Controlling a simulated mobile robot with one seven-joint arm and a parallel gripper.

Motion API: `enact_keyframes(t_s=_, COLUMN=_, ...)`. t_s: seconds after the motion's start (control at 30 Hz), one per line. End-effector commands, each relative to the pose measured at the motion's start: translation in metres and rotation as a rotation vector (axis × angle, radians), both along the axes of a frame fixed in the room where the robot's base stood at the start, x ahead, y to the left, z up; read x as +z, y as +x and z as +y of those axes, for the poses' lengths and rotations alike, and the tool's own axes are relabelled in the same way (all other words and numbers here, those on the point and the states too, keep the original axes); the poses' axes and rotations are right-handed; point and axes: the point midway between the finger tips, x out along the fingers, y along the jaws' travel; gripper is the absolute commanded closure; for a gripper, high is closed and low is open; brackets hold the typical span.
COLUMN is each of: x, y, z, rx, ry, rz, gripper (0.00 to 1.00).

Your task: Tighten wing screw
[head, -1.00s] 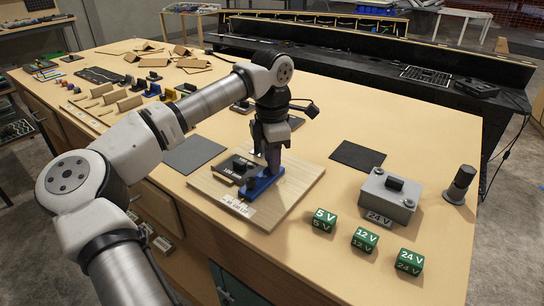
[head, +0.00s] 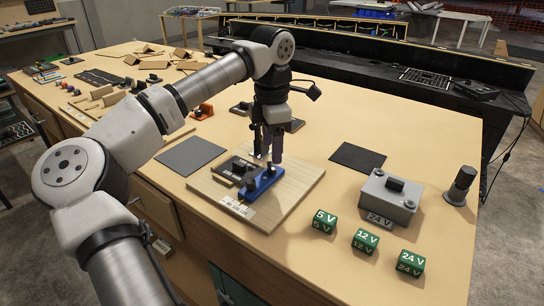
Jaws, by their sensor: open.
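A blue block (head: 262,186) lies on a pale wooden board (head: 300,190) at the front of the workbench. Small dark knobs stand on the block; one knob (head: 250,184) shows near its front end. I cannot tell at this size which is the wing screw or how tight it is. A black labelled piece (head: 232,169) sits beside the block on its left. My gripper (head: 267,157) points down just above the far end of the blue block, fingers apart and nothing seen between them. The fingers partly hide that end.
A grey 24 V box (head: 390,200) and a dark cylinder (head: 461,185) stand to the right. Green blocks marked 5 V (head: 325,222), 12 V (head: 365,241) and 24 V (head: 410,263) line the front edge. Dark mats (head: 190,155) flank the board.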

Motion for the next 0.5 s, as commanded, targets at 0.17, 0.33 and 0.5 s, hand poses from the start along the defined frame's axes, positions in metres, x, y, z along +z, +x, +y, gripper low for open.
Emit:
enact_keyframes(t_s=0.17, x=0.043, y=0.000, z=-0.001, rx=0.001, ry=0.000, rz=-0.003, gripper=0.42)
enact_keyframes(t_s=0.33, x=0.076, y=0.000, z=0.000, rx=0.002, ry=-0.001, rz=-0.002, gripper=0.42)
enact_keyframes(t_s=0.5, x=0.093, y=0.000, z=0.000, rx=0.000, ry=-0.002, rz=-0.002, gripper=0.42)
